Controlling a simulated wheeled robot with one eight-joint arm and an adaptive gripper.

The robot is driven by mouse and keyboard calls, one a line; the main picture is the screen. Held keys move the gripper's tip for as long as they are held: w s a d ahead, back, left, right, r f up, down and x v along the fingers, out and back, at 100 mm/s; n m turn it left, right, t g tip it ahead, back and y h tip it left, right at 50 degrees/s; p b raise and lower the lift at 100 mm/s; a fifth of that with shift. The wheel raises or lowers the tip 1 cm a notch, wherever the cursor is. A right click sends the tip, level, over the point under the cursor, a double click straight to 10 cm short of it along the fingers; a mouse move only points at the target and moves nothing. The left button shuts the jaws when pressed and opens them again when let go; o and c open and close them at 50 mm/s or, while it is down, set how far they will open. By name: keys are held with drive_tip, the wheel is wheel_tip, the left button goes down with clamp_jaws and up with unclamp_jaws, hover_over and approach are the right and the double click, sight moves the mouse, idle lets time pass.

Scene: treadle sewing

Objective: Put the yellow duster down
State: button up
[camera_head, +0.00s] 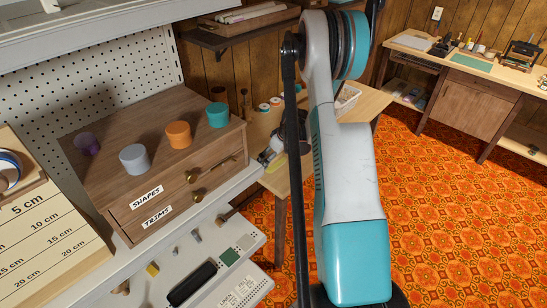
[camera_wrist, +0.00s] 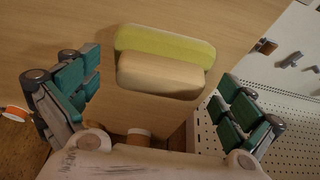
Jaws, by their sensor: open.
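The yellow duster (camera_wrist: 165,44) shows in the wrist view as a rounded block with a yellow-green pad and a pale wooden back. It lies against a plain wooden surface (camera_wrist: 225,25). My gripper (camera_wrist: 160,78) is open, with one teal-padded finger to the left of the duster and one to the right. A gap shows on each side, so neither finger appears to touch it. I cannot tell whether the duster rests flat on the wood.
The small table (camera_head: 372,103) is partly behind my arm. A white perforated panel (camera_wrist: 290,125) lies at right in the wrist view. A workbench (camera_head: 475,104) stands at back right; the orange patterned floor (camera_head: 450,220) is clear.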

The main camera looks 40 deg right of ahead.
drive_tip(key=p+v, duration=0.3)
drive_tip(key=v, duration=0.9)
drive_tip(key=shift+r, duration=0.15)
